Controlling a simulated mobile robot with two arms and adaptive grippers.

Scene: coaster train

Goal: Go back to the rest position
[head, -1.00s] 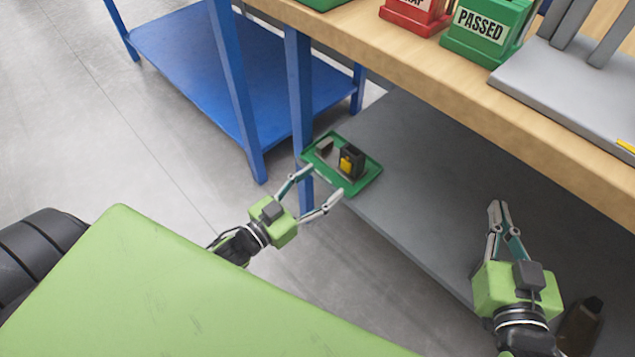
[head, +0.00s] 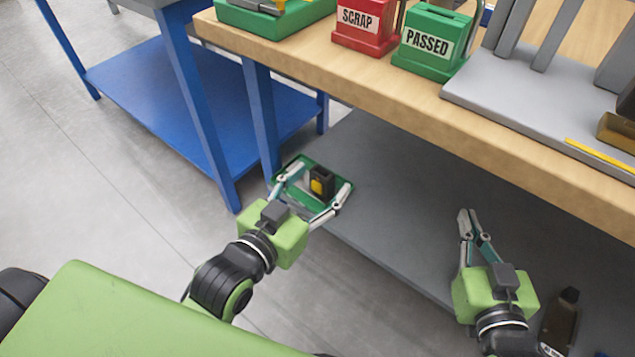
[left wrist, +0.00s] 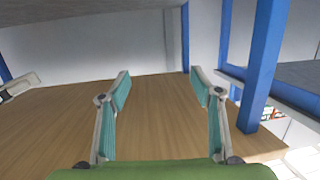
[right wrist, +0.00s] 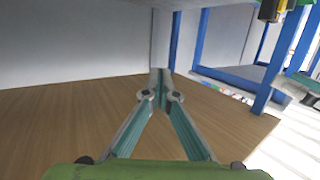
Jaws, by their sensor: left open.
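My left gripper (head: 326,177) is open in the head view, with its fingers spread and nothing between them in the left wrist view (left wrist: 159,78). In the head view its fingers overlap a green tray (head: 297,200); I cannot tell the height between them. A black and yellow item (head: 320,183) sits in the tray. My right gripper (head: 467,212) is over the grey lower shelf (head: 400,180), lower right. Its fingertips meet with nothing between them, as the right wrist view (right wrist: 160,76) shows.
The wooden bench top (head: 400,90) runs above the shelf. It carries a red SCRAP bin (head: 365,28), a green PASSED bin (head: 430,45) and a grey fixture (head: 530,95). A blue table (head: 190,90) stands left.

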